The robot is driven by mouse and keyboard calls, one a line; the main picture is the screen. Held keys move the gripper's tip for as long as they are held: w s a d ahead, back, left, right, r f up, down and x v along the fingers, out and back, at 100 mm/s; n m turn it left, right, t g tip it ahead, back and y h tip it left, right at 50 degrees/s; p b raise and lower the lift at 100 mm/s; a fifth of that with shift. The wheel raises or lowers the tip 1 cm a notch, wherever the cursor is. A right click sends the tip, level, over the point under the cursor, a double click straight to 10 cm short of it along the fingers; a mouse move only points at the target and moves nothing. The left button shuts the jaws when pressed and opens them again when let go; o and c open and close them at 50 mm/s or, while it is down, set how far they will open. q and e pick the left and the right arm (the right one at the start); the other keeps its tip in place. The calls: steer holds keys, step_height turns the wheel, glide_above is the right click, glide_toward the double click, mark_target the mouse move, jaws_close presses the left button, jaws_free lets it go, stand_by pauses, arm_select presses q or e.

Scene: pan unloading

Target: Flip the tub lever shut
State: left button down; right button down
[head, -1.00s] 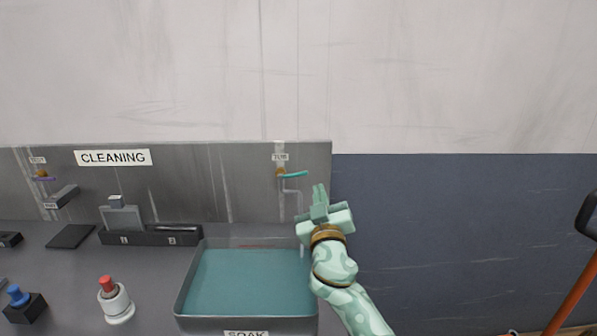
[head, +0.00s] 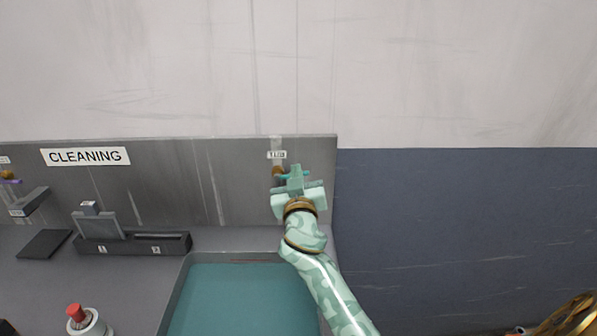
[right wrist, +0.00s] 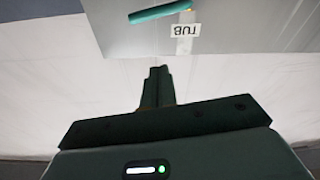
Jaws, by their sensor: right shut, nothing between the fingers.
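The tub lever is a teal handle (head: 284,176) on a brass pivot below the TUB label (head: 277,155), on the grey back panel. In the head view it is partly covered by my right gripper (head: 296,171). The right wrist view shows the teal lever (right wrist: 160,12) lying nearly level near the top edge, with the TUB label (right wrist: 185,30) upside down beside it. My right gripper (right wrist: 159,73) is shut and empty, its fingertips apart from the lever in that view. Whether it touches cannot be told from the head view. My left gripper is not in view.
A second lever (head: 10,179) is at the far left. The dark blue wall at right is clear.

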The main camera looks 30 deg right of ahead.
steer(key=x, duration=0.6)
steer(key=shift+w+d, duration=0.1)
steer(key=shift+w, duration=0.05)
steer(key=f, duration=0.2)
steer(key=s+f+b, duration=0.1)
steer(key=f, duration=0.1)
steer(key=shift+d, duration=0.15)
